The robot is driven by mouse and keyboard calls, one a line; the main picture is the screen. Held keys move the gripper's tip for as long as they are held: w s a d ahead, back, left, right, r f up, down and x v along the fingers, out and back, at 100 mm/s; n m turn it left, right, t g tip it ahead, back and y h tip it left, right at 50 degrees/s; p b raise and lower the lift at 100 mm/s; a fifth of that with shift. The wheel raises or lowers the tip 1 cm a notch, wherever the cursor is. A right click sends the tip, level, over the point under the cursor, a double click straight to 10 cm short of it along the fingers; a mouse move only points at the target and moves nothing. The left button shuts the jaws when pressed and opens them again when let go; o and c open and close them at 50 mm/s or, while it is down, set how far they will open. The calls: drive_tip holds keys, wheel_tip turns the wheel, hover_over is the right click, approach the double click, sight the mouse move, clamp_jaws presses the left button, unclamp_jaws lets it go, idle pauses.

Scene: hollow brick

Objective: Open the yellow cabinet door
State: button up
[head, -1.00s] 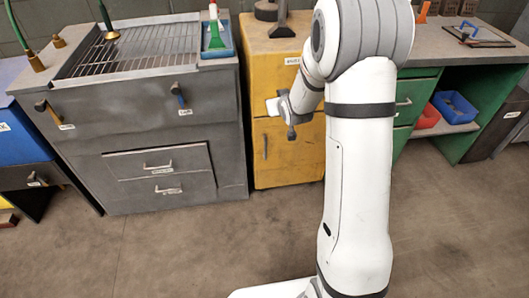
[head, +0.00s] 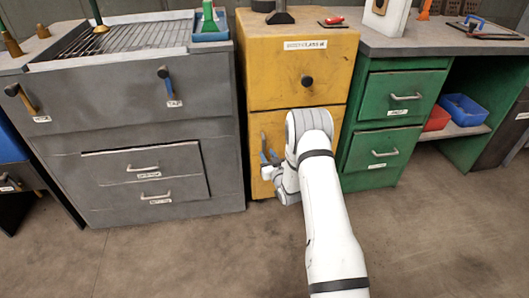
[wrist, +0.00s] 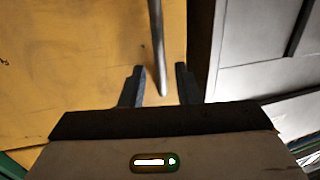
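The yellow cabinet (head: 300,75) stands between the grey unit and the green desk. Its upper part has a label and a round dark knob (head: 307,81). The lower yellow door (head: 259,122) looks closed, and my arm hides its right part. A slim vertical metal handle (wrist: 158,45) on the door shows in the wrist view. My gripper (head: 266,156) is at the left side of the lower door. In the wrist view its two fingers (wrist: 160,88) are apart, one on each side of the handle's end. I see gaps between the fingers and the handle.
The grey unit (head: 110,110) with a grill top stands close on the left. The green drawers (head: 395,100) stand on the right, with a red bin (head: 436,118) and a blue bin (head: 465,109) on the shelf. The floor (head: 180,260) in front is clear.

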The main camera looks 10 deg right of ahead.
sight(264, 148)
drive_tip(key=shift+w+a+b, duration=0.25)
drive_tip(key=shift+w, duration=0.9)
drive_tip(key=shift+w+a+b, duration=0.25)
drive_tip(key=shift+w, duration=0.9)
drive_tip(key=shift+c, duration=0.2)
clamp_jaws()
drive_tip(key=shift+d, duration=0.1)
